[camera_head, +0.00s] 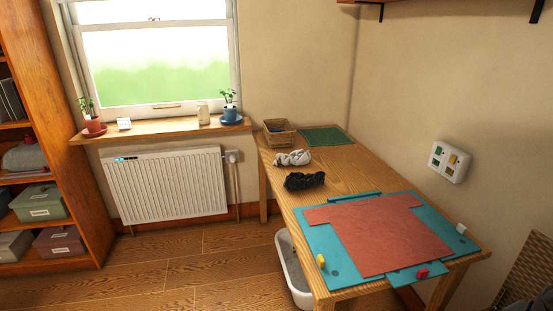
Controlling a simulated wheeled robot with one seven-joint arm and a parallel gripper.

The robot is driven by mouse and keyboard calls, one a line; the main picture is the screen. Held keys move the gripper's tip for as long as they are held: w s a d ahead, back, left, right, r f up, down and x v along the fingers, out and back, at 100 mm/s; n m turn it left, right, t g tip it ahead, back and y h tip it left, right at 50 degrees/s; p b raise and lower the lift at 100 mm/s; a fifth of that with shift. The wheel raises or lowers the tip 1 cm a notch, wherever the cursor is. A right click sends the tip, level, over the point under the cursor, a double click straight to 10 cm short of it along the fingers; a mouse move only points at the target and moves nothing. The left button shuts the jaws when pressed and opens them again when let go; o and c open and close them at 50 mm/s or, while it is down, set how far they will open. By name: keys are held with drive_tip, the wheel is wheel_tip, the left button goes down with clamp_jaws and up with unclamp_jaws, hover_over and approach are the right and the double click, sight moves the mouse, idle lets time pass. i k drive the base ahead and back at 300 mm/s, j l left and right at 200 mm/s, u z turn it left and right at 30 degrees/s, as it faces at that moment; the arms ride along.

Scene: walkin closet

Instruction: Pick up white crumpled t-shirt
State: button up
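A small crumpled whitish-grey cloth (293,158), which looks like the white t-shirt, lies on the wooden table (350,165) towards its far left part. A crumpled black cloth (304,181) lies just in front of it, close by. My gripper is not in view, so its distance from the cloth and its opening cannot be seen.
A reddish flat garment (375,232) lies on a teal board (318,238) at the table's near end. A basket (279,138) and green mat (327,137) stand behind the white cloth. A white bin (288,262) is beside the table. Floor (195,262) is clear left.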

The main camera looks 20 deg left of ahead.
sight(297, 158)
drive_tip(key=i+j, duration=0.1)
drive_tip(key=j, duration=0.8)
drive_tip(key=i+j, duration=0.15)
drive_tip(key=j, duration=0.75)
drive_tip(key=i+j, duration=0.25)
drive_tip(key=j, duration=0.2)
drive_tip(key=i+j, duration=0.25)
drive_tip(key=j, duration=0.2)
drive_tip(key=i+j+u, duration=0.1)
drive_tip(key=i+j, duration=0.15)
drive_tip(key=j, duration=0.2)
drive_tip(key=i+j, duration=0.55)
drive_tip(key=j, duration=0.3)
drive_tip(key=i, duration=1.05)
drive_tip(key=j+u, duration=0.05)
drive_tip(key=j, duration=0.05)
